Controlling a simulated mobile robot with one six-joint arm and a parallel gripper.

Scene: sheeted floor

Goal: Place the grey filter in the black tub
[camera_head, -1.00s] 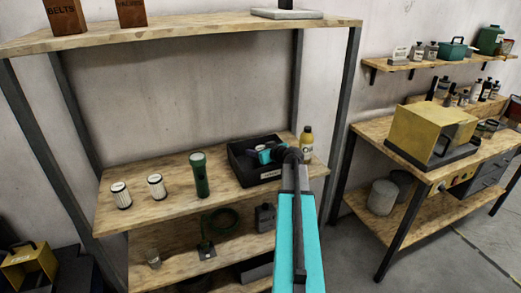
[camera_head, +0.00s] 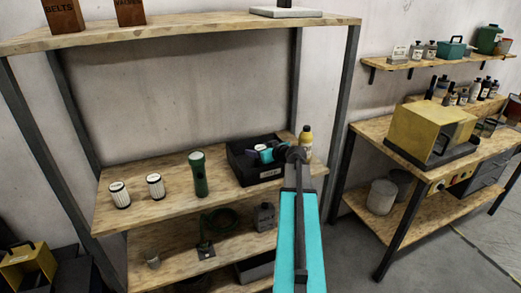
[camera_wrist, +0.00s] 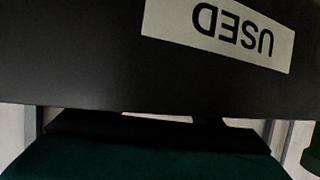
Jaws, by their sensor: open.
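The black tub (camera_head: 240,165) stands on the middle shelf; its front wall fills much of the wrist view, with a pale label (camera_wrist: 220,30) reading "USED" upside down. My gripper (camera_head: 263,152) is open over the tub, inside or just above its rim. A small pale round top (camera_head: 260,147) shows at the jaws, seemingly a filter in the tub; its colour and how it rests are unclear. Two whitish filters with dark ends, a left one (camera_head: 119,194) and a right one (camera_head: 155,186), stand upright on the shelf to the left. My arm partly hides the tub.
A dark green flashlight (camera_head: 200,174) stands just left of the tub. A yellow bottle with a dark cap (camera_head: 305,142) stands close to its right. The upper shelf (camera_head: 190,33) spans above, and a dark post (camera_head: 346,90) stands at the right.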

